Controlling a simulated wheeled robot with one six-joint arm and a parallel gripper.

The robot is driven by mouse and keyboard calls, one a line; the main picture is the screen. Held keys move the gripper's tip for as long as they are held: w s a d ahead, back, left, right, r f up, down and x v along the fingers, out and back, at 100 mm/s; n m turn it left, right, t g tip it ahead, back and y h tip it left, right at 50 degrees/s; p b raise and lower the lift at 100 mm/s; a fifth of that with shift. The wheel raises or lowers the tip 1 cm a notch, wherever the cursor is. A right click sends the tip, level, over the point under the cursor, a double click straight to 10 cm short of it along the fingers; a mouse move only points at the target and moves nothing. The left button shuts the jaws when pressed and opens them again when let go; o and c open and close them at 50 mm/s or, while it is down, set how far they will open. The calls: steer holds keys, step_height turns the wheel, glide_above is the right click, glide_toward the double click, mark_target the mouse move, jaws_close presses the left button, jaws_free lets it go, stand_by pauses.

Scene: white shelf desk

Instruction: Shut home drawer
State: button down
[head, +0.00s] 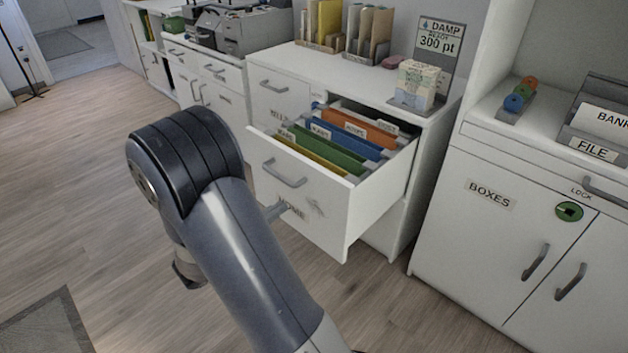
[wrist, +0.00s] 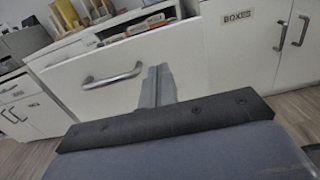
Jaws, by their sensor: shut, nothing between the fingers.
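The home drawer (head: 322,215) is pulled well out of the white cabinet, with its label partly covered by my gripper. It holds colored hanging files (head: 340,138). Its bar handle (head: 284,174) is on the front; the drawer front (wrist: 75,75) and handle (wrist: 113,77) also show in the wrist view. My gripper (head: 278,208) is mostly hidden behind my arm, its tip just in front of the drawer front, below the handle. In the wrist view, my gripper (wrist: 158,72) is shut and empty, right of the handle. I cannot tell whether it touches the drawer.
The closed bills drawer (head: 276,88) is left of the open drawer. The cabinet top (head: 340,72) holds file holders, a box stack (head: 416,84) and a sign (head: 436,50). A boxes cabinet (head: 500,225) stands at right. The wooden floor (head: 80,190) at left is clear.

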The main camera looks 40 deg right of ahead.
mark_target(324, 179)
steer(key=d+b, duration=0.1)
steer(key=d, duration=0.7)
steer(key=d+b, duration=0.1)
steer(key=d, duration=0.3)
steer(key=shift+w+d+b, duration=0.3)
steer(key=shift+w+b, duration=0.05)
steer(key=shift+w, duration=0.05)
steer(key=shift+d, duration=0.15)
